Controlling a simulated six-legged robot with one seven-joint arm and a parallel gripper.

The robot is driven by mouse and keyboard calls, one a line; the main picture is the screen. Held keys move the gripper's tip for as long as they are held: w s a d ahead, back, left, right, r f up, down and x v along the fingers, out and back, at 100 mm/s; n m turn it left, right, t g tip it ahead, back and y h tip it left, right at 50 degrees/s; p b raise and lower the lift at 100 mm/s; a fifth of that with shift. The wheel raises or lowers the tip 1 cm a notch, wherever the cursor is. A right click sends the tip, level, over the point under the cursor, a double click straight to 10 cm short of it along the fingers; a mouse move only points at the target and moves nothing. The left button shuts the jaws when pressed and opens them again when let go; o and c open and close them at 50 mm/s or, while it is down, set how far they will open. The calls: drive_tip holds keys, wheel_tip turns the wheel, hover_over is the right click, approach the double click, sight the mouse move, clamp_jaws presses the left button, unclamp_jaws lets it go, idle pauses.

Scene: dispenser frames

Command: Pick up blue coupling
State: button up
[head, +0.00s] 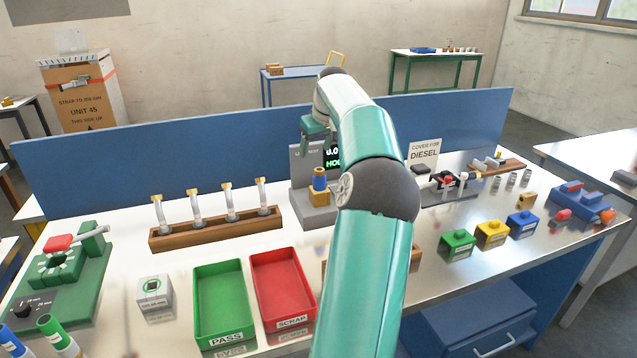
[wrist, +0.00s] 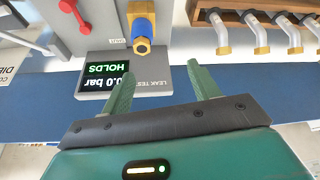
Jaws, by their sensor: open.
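A blue coupling (head: 320,178) with a brass end stands on the grey leak test station (head: 316,214). The wrist view shows its blue body and brass hex end (wrist: 143,30) beside the display. My gripper (wrist: 162,68) is open, with nothing between its green fingers. In the wrist view the coupling's brass end lies just beyond the fingertips, apart from them. In the head view my gripper (head: 314,138) is above the coupling, and my arm hides part of the station.
The display (wrist: 107,78) reads HOLDS and 0.0 bar. A wooden rack (head: 215,231) of bent brass-tipped pipes stands left of the station. Green (head: 224,338) and red (head: 284,318) trays lie in front. A blue panel (head: 120,185) runs behind. Green, yellow and blue blocks stand at right.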

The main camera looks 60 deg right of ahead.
sight(318, 177)
drive_tip(key=d+f, duration=0.1)
drive_tip(key=f, duration=0.1)
drive_tip(key=d+f, duration=0.1)
drive_tip(key=f, duration=0.2)
drive_tip(key=d+f, duration=0.2)
drive_tip(key=shift+f, duration=0.25)
drive_tip(key=shift+x, duration=3.15)
drive_tip(key=shift+c, duration=0.4)
